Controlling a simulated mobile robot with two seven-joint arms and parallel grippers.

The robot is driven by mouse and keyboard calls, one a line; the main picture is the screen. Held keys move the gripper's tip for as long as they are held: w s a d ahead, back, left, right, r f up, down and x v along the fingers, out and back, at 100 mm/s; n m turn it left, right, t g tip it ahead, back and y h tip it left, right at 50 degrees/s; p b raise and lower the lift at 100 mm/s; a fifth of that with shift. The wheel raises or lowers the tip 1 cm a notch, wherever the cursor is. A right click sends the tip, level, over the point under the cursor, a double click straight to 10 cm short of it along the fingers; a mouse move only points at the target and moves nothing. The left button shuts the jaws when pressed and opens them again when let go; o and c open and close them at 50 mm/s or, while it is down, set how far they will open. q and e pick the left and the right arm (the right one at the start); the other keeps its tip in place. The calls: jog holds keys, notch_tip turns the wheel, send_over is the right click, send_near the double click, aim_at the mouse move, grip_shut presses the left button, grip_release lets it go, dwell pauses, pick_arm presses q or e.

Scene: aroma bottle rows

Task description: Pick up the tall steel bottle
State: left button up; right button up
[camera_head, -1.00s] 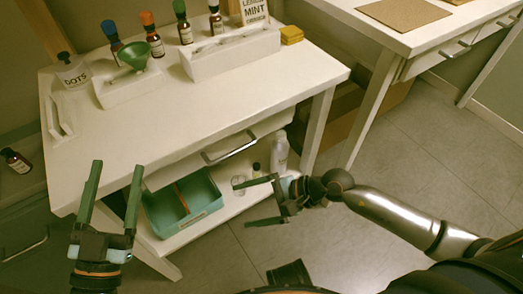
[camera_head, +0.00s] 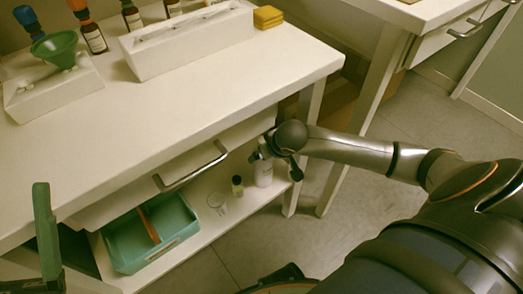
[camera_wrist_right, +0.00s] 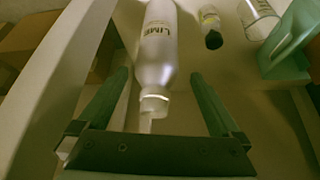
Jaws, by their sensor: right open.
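The tall steel bottle (camera_wrist_right: 158,45) is silver with a white cap and a label reading LIME in the right wrist view. In the head view the bottle (camera_head: 264,173) stands on the lower shelf under the table, partly covered by my right wrist. My right gripper (camera_wrist_right: 160,78) is open, with a finger on either side of the bottle's cap end. No grip shows; whether a finger touches it is unclear. In the head view the right gripper (camera_head: 260,156) is mostly hidden. My left gripper (camera_head: 45,230) shows one finger at the left edge, with nothing beside it.
A small dark-capped bottle (camera_wrist_right: 210,25) and a clear glass (camera_wrist_right: 258,18) stand beside the steel bottle. A green bin (camera_head: 150,238) is on the same shelf. A drawer with a handle (camera_head: 190,168) hangs above. A table leg (camera_head: 304,150) stands close right.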

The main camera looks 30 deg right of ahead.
aim_at(263, 171)
jog(key=x, duration=0.1)
jog(key=b+x, duration=0.1)
jog(key=x, duration=0.1)
jog(key=b+x, duration=0.1)
jog(key=x, duration=0.1)
jog(key=shift+s+d+f, duration=0.15)
jog(key=shift+d+f, duration=0.05)
jog(key=shift+f, duration=0.15)
grip_shut()
jog(key=shift+r, duration=0.1)
dwell(0.6)
